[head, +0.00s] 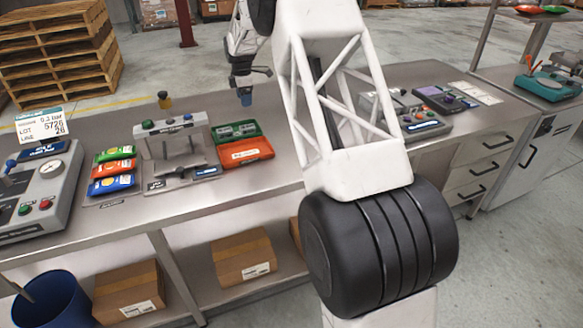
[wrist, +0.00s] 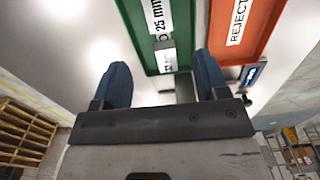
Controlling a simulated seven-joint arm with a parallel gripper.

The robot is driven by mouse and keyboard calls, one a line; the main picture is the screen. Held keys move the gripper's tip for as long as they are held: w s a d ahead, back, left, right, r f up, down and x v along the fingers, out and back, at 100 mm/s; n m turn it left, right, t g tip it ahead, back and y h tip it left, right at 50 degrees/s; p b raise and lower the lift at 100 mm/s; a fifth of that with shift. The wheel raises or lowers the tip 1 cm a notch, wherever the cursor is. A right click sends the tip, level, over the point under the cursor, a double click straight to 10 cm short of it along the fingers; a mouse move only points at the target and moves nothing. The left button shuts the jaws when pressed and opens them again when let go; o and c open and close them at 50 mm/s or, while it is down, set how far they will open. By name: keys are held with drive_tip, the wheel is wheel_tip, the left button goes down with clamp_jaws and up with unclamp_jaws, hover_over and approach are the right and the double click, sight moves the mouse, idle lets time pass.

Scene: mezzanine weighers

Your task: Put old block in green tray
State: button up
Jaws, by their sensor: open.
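The green tray (head: 256,125) sits on the steel bench behind the orange-red tray. In the wrist view the green tray (wrist: 132,12) lies beyond my fingertips, with a white label reading 25 mm. A small grey block-like piece (wrist: 165,56) appears to lie in it, partly over the label; whether it is the old block I cannot tell. My gripper (head: 246,88) hangs above the bench behind the trays. In the wrist view my gripper (wrist: 162,82) is open, its two blue fingers apart with nothing held between them.
The orange-red tray (head: 247,157), labelled REJECT, stands beside the green tray. A gauge fixture (head: 172,125), bright stacked packets (head: 113,170) and a dial machine (head: 40,190) stand to the left. My arm hides part of the bench; more devices (head: 450,98) stand right.

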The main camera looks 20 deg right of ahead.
drive_tip(key=s+a+r+m, duration=0.1)
drive_tip(key=s+r+m, duration=0.2)
drive_tip(key=s+r, duration=0.55)
drive_tip(key=s+a+r+m+t, duration=0.1)
drive_tip(key=s+r+m, duration=0.2)
drive_tip(key=s, duration=1)
drive_tip(key=s+a+r+m, duration=0.1)
drive_tip(key=s+r+m, duration=0.2)
drive_tip(key=s+r, duration=0.5)
drive_tip(key=s+f+m, duration=0.2)
drive_tip(key=s+m, duration=0.1)
drive_tip(key=s, duration=0.9)
drive_tip(key=s+a+f+m+t, duration=0.1)
drive_tip(key=s+f+m, duration=0.2)
drive_tip(key=s, duration=1)
drive_tip(key=s+a+f+m, duration=0.1)
drive_tip(key=s+f+m, duration=0.2)
drive_tip(key=s, duration=1)
drive_tip(key=shift+t, duration=0.3)
